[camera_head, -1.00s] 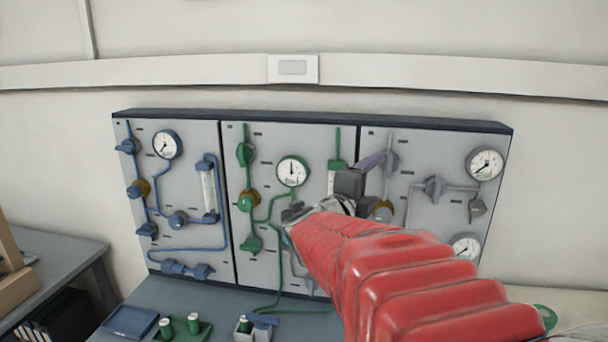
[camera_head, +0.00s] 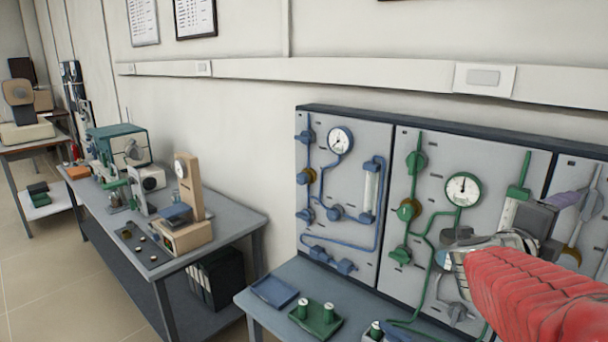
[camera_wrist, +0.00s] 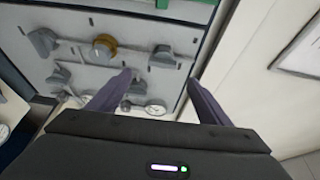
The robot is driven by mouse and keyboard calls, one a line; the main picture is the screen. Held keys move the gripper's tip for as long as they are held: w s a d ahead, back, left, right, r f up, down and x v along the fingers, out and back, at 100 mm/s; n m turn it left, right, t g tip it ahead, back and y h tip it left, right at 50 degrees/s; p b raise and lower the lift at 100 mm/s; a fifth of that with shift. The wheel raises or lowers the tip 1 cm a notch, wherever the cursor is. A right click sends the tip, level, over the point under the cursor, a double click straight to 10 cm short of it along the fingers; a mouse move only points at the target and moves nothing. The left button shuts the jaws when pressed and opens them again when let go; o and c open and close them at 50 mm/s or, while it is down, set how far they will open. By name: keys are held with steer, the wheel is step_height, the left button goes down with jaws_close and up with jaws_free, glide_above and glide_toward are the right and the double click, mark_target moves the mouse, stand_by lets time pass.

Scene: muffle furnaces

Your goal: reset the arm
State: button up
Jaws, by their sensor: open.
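My arm, in a red ribbed sleeve, reaches in from the lower right of the head view. My gripper (camera_head: 572,200) is in front of the right part of the grey gauge panel (camera_head: 385,255). In the wrist view my gripper (camera_wrist: 160,88) shows two purple-grey fingers spread wide apart with nothing between them. Beyond the fingers are a brown-yellow knob (camera_wrist: 104,46) and grey valves (camera_wrist: 44,42) on the panel. I cannot tell how far the fingertips are from the panel.
A second table (camera_head: 226,225) on the left carries several instruments. Open tiled floor (camera_head: 70,290) lies at the lower left.

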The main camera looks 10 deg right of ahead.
steer(key=w+a+f+n+t+y, duration=0.5)
steer(key=w+a+n, duration=0.1)
steer(key=w+n, duration=0.25)
steer(key=a+f+n+y, duration=0.4)
steer(key=a+n, duration=0.1)
steer(key=a, duration=0.2)
steer(key=a+f+n+y, duration=0.3)
steer(key=a+n+y, duration=0.15)
steer(key=a, duration=0.35)
steer(key=s+a+f+n+g+y, duration=0.1)
steer(key=s+a+f+n+g, duration=0.1)
steer(key=s+a+n, duration=0.5)
steer(key=s+a+f+n+g+y, duration=0.2)
steer(key=s+a+f+n+g, duration=0.1)
steer(key=s+a+f+n, duration=0.2)
steer(key=s+a+n, duration=0.2)
steer(key=s+a, duration=0.2)
steer(key=s, duration=0.2)
steer(key=shift+s+a, duration=0.35)
steer(key=shift+s, duration=0.05)
steer(key=shift+f, duration=0.1)
steer(key=shift+c, duration=0.6)
